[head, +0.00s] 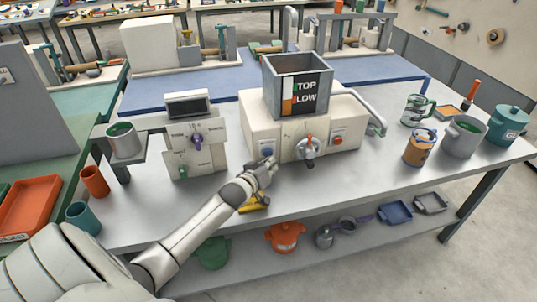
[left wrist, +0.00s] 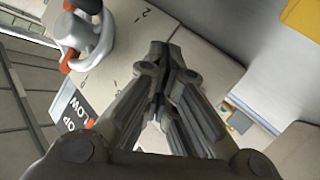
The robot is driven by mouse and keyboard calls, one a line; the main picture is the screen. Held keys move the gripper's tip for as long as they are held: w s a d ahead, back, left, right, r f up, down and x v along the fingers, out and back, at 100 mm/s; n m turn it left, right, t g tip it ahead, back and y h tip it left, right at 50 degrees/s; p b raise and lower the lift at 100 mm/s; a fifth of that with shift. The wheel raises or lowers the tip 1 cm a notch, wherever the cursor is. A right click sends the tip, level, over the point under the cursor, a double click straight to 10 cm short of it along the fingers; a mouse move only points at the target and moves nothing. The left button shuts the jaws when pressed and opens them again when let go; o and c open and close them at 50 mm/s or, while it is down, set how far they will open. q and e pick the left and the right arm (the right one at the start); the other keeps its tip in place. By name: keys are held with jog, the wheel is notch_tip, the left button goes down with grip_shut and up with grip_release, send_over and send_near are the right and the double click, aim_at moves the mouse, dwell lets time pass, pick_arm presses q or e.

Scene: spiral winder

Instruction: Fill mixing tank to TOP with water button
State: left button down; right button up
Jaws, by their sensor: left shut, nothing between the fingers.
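The mixing tank (head: 280,97) is a grey, square, open-topped box on a cream machine base (head: 262,118). Its front carries a dark label (head: 307,92) reading TOP and LOW, also partly seen in the left wrist view (left wrist: 70,106). I cannot make out any water level. On the base front are a small blue button (head: 267,152), a silver valve with a red-orange handle (head: 308,147), and a red button (head: 337,140). My left gripper (head: 266,165) is shut and empty, right at the blue button; contact cannot be told. In the left wrist view its fingertips (left wrist: 168,58) are together.
A cream console with a display (head: 188,104) and a grey pot (head: 123,140) stand left of the base. A glass jug (head: 415,110), a brown jar (head: 420,148) and grey and teal pots stand at right. A yellow object (head: 254,203) lies near the front edge beneath my arm.

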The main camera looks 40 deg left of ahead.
pick_arm(q)
jog(key=shift+w+a, duration=0.2)
jog(key=shift+a, duration=0.05)
jog(key=shift+w+a+r, duration=0.1)
jog(key=shift+w+a, duration=0.2)
jog(key=shift+a, duration=0.05)
dwell(1.9)
dwell(1.7)
jog(key=shift+s+d+p, duration=0.55)
jog(key=shift+s+d, duration=0.05)
jog(key=shift+d, duration=0.05)
jog(key=shift+s+d+p, duration=0.2)
jog(key=shift+d+p, duration=0.1)
jog(key=s+d+p, duration=0.2)
jog(key=shift+s+d, duration=0.1)
jog(key=shift+d, duration=0.25)
jog(key=shift+s+d, duration=0.25)
jog(key=shift+s, duration=0.05)
dwell(1.3)
